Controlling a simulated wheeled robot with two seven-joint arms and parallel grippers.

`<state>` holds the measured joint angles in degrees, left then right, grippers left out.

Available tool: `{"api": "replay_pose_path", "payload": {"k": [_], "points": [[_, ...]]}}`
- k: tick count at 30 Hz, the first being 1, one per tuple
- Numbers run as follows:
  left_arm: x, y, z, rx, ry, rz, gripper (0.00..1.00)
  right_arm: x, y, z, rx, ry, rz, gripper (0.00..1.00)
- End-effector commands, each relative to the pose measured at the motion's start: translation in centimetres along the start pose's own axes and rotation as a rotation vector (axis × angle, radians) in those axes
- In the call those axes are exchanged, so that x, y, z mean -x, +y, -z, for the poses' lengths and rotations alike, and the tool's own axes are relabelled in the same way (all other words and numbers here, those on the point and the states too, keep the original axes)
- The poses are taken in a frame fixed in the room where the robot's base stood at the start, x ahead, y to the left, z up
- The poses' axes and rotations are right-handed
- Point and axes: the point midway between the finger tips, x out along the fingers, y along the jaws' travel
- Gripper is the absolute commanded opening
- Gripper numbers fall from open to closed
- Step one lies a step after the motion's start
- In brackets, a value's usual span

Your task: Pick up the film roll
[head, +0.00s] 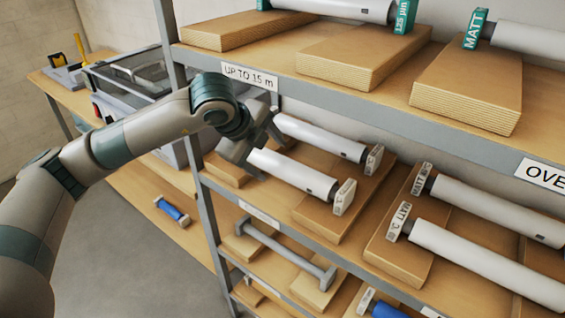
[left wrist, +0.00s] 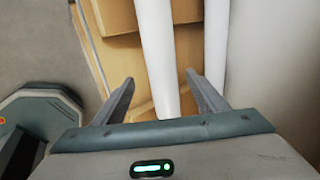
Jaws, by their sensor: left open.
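Two white film rolls lie side by side on wooden blocks on the middle shelf. The nearer film roll (head: 293,172) has a pale tag on its right end. The farther film roll (head: 322,136) has a similar tag. My left gripper (head: 257,143) is at the left ends of these two rolls. In the left wrist view my left gripper (left wrist: 160,92) is open, with the nearer film roll (left wrist: 157,55) showing between its fingers. The farther roll (left wrist: 215,45) passes beside the right finger. Whether a finger touches a roll I cannot tell. My right gripper is not in view.
The upper shelf edge (head: 380,112) runs just above the rolls. The shelf's grey upright (head: 208,215) stands left of them. More rolls (head: 490,262) lie to the right. A machine (head: 135,75) sits on the bench at left, with a blue roller (head: 172,212) nearby.

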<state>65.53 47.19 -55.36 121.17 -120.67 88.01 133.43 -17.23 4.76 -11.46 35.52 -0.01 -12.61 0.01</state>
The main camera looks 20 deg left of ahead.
Motion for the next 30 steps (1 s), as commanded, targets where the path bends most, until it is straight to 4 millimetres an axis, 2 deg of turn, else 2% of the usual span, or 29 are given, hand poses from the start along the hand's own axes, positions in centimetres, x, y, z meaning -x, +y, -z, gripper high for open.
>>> {"api": "replay_pose_path", "payload": {"k": [11,16,24,30], "points": [[-0.2,0.0,0.0,-0.001,0.000,0.000,0.66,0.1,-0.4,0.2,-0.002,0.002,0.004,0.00],[-0.7,-0.2,0.0,0.000,0.001,-0.002,0.66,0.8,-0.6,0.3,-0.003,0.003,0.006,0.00],[-3.1,-0.6,0.0,-0.001,0.000,-0.003,0.66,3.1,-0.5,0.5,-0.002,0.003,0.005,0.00],[-5.2,-0.5,0.0,0.000,0.001,-0.002,0.66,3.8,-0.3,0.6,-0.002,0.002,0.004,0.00]]}}
